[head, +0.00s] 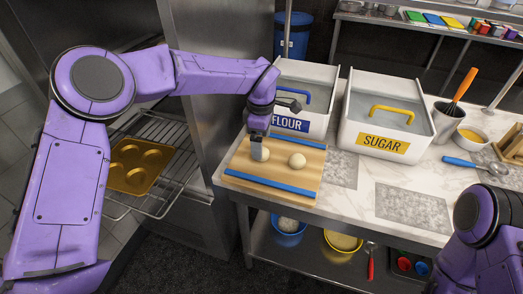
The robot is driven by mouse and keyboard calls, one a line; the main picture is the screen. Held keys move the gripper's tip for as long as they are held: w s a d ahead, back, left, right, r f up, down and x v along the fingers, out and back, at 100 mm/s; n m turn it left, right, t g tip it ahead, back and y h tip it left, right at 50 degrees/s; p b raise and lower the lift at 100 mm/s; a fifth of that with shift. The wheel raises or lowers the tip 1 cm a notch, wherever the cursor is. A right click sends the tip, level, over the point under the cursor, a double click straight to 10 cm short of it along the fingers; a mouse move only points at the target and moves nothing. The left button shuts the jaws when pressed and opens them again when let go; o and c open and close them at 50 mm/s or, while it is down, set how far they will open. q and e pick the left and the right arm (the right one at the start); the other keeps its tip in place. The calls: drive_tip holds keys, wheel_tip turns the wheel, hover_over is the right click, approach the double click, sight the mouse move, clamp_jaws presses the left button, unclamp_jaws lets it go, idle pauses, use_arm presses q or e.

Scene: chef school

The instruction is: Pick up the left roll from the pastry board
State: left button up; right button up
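The pastry board (308,181) is wooden with blue strips along its front and back edges, and it lies on the counter's left end. One pale round roll (297,160) sits on the right part of the board. My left gripper (260,154) points down over the left part of the board, beside that roll and apart from it.
The flour bin (318,78) and sugar bin (365,115) stand behind the board. An oven rack (176,133) with a golden muffin tin (133,165) extends at the left. A blue spoon (470,164) and a utensil pot (447,118) are on the right.

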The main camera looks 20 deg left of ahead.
use_arm(q)
wheel_tip(320, 180, down, 4)
drive_tip(key=shift+r+p, duration=0.15)
drive_tip(key=shift+p, duration=0.15)
drive_tip(key=c, duration=1.1)
drive_tip(key=shift+r, duration=0.1)
